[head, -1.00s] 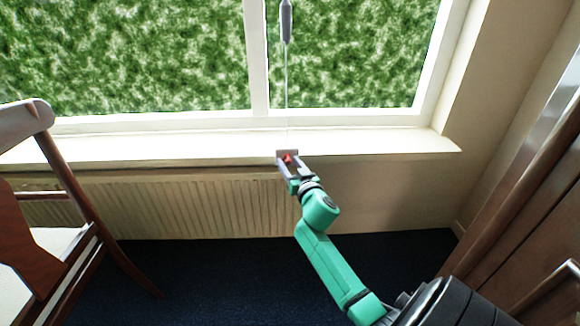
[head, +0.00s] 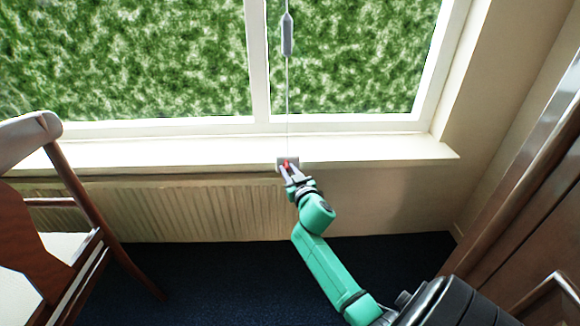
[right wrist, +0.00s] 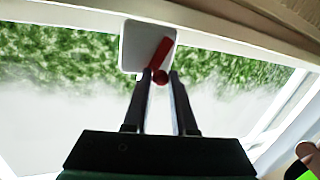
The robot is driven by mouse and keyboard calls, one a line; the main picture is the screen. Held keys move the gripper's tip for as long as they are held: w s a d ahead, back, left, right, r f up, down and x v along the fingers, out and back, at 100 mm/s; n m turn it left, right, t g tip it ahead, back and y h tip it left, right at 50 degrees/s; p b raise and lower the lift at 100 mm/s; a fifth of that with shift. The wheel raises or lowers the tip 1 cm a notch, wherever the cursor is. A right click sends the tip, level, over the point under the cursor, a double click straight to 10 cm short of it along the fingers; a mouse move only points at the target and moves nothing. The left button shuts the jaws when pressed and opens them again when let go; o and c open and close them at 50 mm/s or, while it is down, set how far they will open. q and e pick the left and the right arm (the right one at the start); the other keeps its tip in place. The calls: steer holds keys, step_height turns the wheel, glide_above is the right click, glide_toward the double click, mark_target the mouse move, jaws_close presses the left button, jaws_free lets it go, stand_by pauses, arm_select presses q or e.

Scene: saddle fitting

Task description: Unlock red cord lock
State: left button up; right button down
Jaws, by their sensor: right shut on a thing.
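The red cord lock (head: 286,163) is a small red lever on a pale plate (head: 293,160) at the front edge of the window sill. In the right wrist view the red lever (right wrist: 162,56) slants across the white plate (right wrist: 134,48), with a round red end low between the fingertips. My right gripper (head: 287,171) is at the lever, and its fingers are closed in on the red end; it also shows in the right wrist view (right wrist: 160,78). A thin cord (head: 287,100) runs up from the plate to a grey cord weight (head: 287,36). My left gripper is not in view.
A wooden chair (head: 72,190) stands at the left. A ribbed radiator (head: 170,212) is below the sill (head: 190,150). A brown wooden door or cabinet with a handle (head: 550,295) is at the right. The dark blue floor between is clear.

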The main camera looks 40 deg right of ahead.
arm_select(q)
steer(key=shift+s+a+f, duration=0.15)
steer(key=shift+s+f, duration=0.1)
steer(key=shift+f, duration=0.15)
arm_select(e)
steer(key=shift+a, duration=0.1)
steer(key=c, duration=0.7)
jaws_free()
steer(key=shift+c, duration=0.2)
steer(key=shift+s, duration=0.2)
arm_select(q)
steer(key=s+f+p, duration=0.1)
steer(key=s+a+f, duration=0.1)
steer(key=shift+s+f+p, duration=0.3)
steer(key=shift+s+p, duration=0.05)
steer(key=shift+p, duration=0.05)
arm_select(e)
steer(key=v, duration=1.4)
steer(key=shift+a, duration=0.1)
